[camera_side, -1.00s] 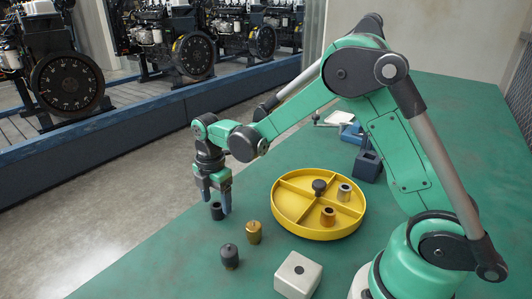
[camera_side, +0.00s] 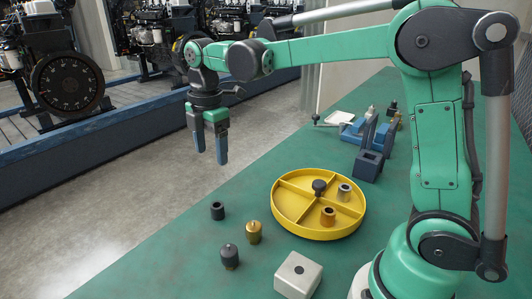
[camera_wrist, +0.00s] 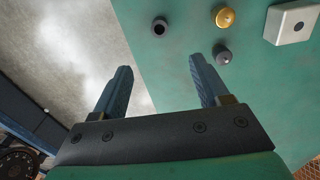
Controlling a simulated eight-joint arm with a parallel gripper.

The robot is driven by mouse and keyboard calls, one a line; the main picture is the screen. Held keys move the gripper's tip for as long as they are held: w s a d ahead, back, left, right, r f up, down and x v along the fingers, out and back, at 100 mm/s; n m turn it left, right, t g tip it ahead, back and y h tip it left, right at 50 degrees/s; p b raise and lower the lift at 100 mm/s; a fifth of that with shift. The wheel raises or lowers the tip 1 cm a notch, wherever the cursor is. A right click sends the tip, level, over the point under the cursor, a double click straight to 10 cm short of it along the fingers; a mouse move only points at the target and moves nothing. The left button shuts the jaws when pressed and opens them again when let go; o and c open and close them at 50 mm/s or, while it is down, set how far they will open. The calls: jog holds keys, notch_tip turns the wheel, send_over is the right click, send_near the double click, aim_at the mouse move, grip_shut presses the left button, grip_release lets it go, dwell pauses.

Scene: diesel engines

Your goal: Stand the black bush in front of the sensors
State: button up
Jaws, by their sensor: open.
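The black bush (camera_side: 217,211), a short hollow cylinder, stands upright on the green table near its left edge. It also shows in the wrist view (camera_wrist: 160,26), its hole facing up. The brass sensor (camera_side: 254,232) and the dark grey sensor (camera_side: 229,257) stand to its right and nearer the camera; the wrist view shows both, brass (camera_wrist: 225,17) and grey (camera_wrist: 222,54). The bush is beside them, apart from both. My gripper (camera_side: 211,157) is open and empty, fingers pointing down, well above the bush. Its blue fingers also show in the wrist view (camera_wrist: 160,66).
A yellow divided tray (camera_side: 320,235) holds a black knobbed part (camera_side: 319,186), a silver-grey bush (camera_side: 344,192) and a copper bush (camera_side: 328,216). A white block (camera_side: 298,275) stands at the front. Blue fixtures (camera_side: 368,166) stand behind the tray. The table's left edge is close to the bush.

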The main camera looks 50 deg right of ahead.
jog(key=s+f+m+t, duration=0.1)
jog(key=s+m+t, duration=0.5)
jog(key=s+m, duration=0.5)
jog(key=m, duration=0.6)
jog(key=shift+s+f+t, duration=0.15)
jog(key=shift+f+t, duration=0.2)
jog(key=shift+t, duration=0.05)
